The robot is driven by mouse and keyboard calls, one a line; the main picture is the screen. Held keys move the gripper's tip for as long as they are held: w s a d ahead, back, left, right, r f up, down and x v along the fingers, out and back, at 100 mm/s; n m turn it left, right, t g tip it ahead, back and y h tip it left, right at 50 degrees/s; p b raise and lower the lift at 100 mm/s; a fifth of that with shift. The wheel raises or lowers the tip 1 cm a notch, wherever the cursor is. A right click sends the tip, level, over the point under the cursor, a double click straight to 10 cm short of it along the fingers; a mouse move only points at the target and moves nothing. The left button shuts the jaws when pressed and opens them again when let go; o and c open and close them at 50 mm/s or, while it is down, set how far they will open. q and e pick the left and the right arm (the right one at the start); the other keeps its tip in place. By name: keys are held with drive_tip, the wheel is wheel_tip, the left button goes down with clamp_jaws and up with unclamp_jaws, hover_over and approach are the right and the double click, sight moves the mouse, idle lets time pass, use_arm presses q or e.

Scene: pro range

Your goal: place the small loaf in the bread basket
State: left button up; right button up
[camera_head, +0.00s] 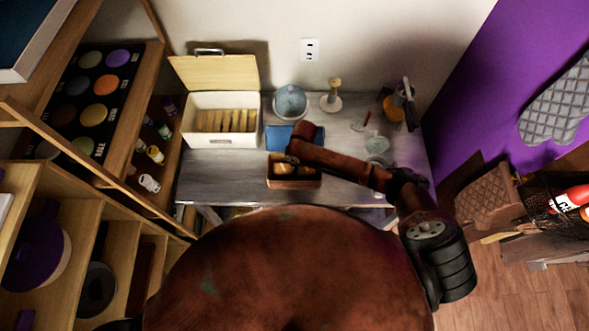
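A small brown open container (293,184), which looks like the bread basket, sits near the table's front edge. A tan-brown piece (283,170) shows inside it; it may be the small loaf, but it is too small and dark to be sure. My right arm comes in from the right and its end is over the back of this container. My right gripper (292,159) is mostly hidden by the arm and shadow, so I cannot tell its opening or whether it holds anything. My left gripper is out of view.
A white box (197,129) with an open lid and several tan upright pieces stands at the back left. A blue flat item (277,138) lies behind the brown container. The table's left front is clear.

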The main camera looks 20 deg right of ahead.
drive_tip(key=o, duration=1.2)
drive_tip(key=shift+f, duration=0.1)
drive_tip(key=r, duration=0.4)
drive_tip(key=d+r, duration=0.1)
drive_tip(key=r, duration=0.3)
drive_tip(key=r+b, duration=0.1)
drive_tip(key=r, duration=0.3)
drive_tip(key=shift+s+d+r, duration=0.1)
drive_tip(key=shift+d+r, duration=0.05)
drive_tip(key=shift+d, duration=0.1)
